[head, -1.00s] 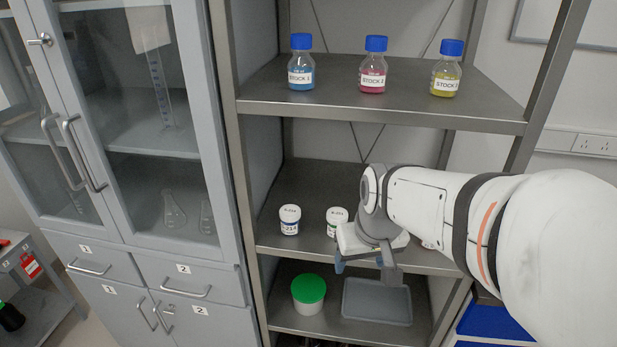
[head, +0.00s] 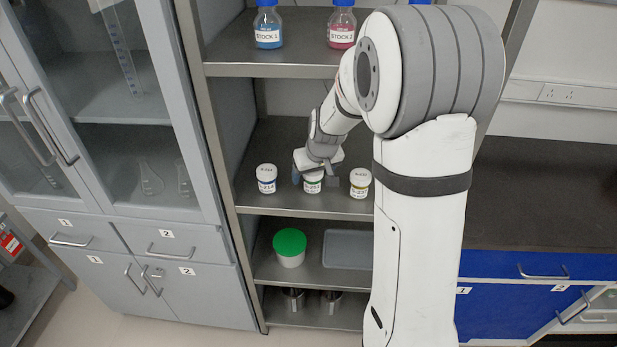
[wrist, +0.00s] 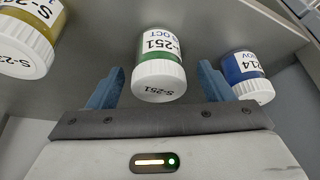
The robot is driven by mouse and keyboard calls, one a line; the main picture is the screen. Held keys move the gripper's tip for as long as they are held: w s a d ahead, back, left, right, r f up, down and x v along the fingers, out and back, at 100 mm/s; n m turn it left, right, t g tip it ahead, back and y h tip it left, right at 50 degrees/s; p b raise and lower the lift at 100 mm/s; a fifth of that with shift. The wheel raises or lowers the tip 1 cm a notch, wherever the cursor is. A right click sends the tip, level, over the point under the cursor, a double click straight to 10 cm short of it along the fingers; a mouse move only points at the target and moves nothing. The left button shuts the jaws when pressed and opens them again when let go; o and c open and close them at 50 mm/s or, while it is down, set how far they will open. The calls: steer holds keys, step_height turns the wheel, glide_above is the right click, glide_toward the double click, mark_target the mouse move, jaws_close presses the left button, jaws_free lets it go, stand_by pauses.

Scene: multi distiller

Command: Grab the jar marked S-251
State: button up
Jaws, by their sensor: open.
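The jar marked S-251 (wrist: 158,70) has a white lid and a green band. In the wrist view it stands between the two open fingers of my gripper (wrist: 155,88), with a gap on each side. In the head view the jar (head: 313,184) is the middle one of a row on the middle shelf, and its upper part is partly hidden by my gripper (head: 318,177). My gripper is open and holds nothing.
A blue-banded jar marked 214 (head: 266,180) stands left and a yellow-banded jar (head: 360,184) right on the same shelf (head: 290,203). In the wrist view the blue-banded jar (wrist: 247,75) is close beside one finger. Stock bottles (head: 268,27) stand above; a green-lidded tub (head: 289,247) sits below.

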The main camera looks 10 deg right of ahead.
steer(key=shift+x, duration=1.55)
steer(key=shift+w+d, duration=0.1)
steer(key=c, duration=1.1)
steer(key=shift+r, duration=0.1)
